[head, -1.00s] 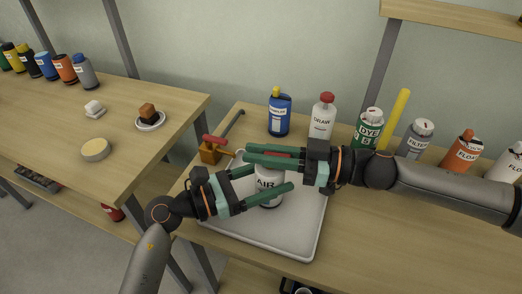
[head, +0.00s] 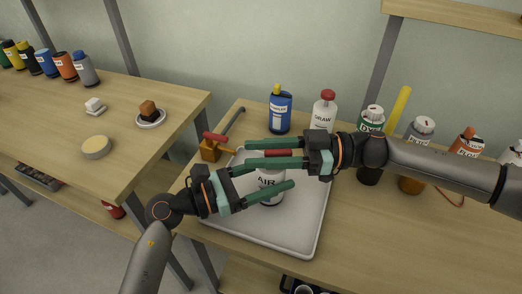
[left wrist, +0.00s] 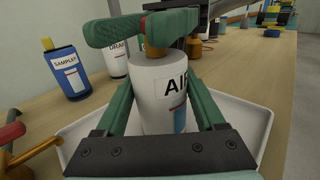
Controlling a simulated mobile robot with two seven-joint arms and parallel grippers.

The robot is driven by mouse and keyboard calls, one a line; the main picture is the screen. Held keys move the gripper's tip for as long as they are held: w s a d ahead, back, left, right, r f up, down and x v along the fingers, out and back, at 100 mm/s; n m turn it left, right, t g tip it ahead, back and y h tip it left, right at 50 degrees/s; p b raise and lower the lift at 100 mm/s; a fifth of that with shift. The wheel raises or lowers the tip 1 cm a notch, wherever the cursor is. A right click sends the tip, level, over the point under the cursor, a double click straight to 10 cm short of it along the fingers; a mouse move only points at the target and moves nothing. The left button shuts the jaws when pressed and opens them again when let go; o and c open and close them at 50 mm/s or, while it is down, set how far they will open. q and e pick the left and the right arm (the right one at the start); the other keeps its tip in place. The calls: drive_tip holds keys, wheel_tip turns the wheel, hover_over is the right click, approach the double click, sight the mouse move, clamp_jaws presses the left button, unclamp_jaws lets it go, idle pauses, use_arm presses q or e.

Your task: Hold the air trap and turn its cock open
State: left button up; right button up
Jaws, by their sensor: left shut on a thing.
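The air trap (head: 270,190) is a white bottle labelled AIR, upright over the grey tray (head: 290,246). My left gripper (head: 272,180) is shut around its body, one finger on each side; the left wrist view shows the bottle (left wrist: 160,98) between them. The red lever of its cock (head: 282,153) lies between the fingers of my right gripper (head: 246,154), which is open with gaps beside the lever.
A brass-coloured block with a red handle (head: 211,148) stands at the table's left edge. A second table (head: 60,125) stands at left, across a gap.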

drive_tip(key=shift+o, duration=0.2)
drive_tip(key=d, duration=0.7)
drive_tip(key=shift+w+d, duration=0.25)
drive_tip(key=shift+w, duration=0.1)
drive_tip(key=shift+o, duration=0.2)
